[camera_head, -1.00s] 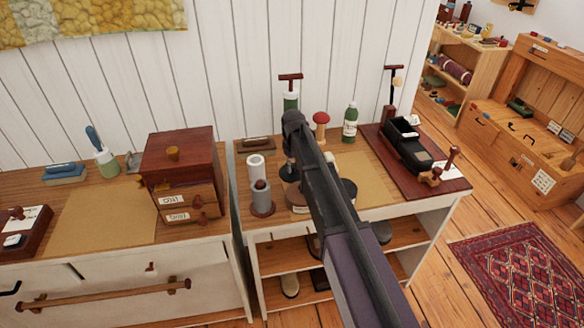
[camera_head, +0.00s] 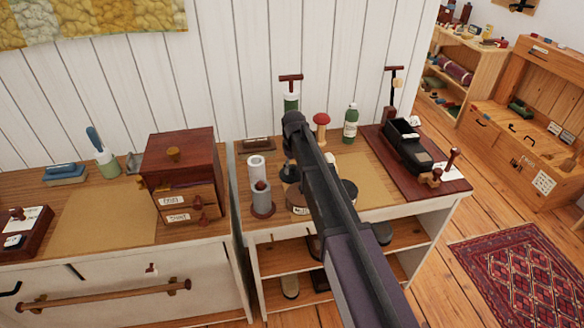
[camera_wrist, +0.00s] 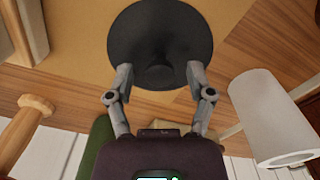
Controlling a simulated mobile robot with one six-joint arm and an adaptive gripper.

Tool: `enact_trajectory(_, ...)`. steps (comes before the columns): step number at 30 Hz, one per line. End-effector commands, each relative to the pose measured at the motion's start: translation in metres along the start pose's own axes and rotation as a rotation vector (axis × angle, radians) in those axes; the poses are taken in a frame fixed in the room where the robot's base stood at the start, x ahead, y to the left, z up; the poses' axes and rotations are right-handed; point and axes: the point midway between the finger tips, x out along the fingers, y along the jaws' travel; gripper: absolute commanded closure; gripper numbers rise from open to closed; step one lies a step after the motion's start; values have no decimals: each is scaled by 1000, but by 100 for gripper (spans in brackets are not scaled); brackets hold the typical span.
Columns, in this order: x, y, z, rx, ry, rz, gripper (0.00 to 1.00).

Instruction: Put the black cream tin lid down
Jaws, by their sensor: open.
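The black cream tin lid (camera_wrist: 160,45) is a round dark disc with a central knob, in the top middle of the wrist view. It appears to lie on the tan mat, partly over its edge. My gripper (camera_wrist: 156,72) is open, with one finger on each side of the knob, above the disc. I cannot tell whether a finger touches it. In the head view my arm hides most of this spot. A dark round edge (camera_head: 349,189) shows just right of my arm, but I cannot tell whether it is the lid.
A white cylinder (camera_wrist: 272,115) stands near my gripper at right. Bare mat (camera_head: 370,178) shows to the right.

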Motion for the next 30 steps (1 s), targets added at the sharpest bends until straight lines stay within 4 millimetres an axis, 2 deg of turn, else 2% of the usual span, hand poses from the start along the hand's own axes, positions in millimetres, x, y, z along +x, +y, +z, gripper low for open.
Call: enact_trajectory(30, -80, 0, 0, 1, 0, 0, 31)
